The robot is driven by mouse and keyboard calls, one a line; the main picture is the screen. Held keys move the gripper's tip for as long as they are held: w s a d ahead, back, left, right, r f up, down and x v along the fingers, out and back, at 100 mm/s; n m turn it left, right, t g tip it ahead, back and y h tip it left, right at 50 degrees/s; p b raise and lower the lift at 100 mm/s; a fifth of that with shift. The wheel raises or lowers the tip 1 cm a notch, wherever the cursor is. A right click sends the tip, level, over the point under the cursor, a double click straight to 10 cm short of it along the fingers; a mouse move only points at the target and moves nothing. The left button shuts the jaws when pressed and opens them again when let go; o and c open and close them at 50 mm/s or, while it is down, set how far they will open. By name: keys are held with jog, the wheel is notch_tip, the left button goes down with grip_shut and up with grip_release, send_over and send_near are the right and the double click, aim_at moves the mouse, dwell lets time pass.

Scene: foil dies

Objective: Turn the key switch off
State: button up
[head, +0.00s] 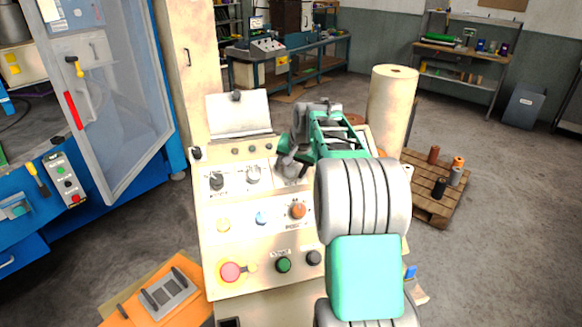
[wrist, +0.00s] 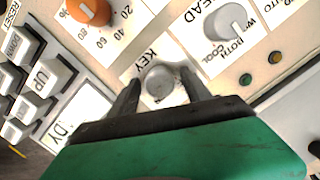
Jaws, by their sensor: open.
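The key switch (wrist: 160,82) is a round grey metal part on the cream control panel, beside the printed word KEY. In the wrist view it sits between the two dark fingertips of my gripper (wrist: 159,84). The fingers are apart, one on each side of it, with nothing visibly clamped. I cannot tell whether they touch it or which way it is turned. In the head view my gripper (head: 289,162) is over the upper right of the panel (head: 238,209) and largely covers the key switch.
A grey selector knob (wrist: 229,22) and an orange dial (wrist: 90,10) are close by. Rocker keys (wrist: 42,78) lie left in the wrist view. A red button (head: 230,272) and green button (head: 283,264) are lower on the panel. A glass-doored blue machine (head: 110,110) stands left.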

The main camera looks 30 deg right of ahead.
jog(key=shift+c, duration=0.5)
grip_shut()
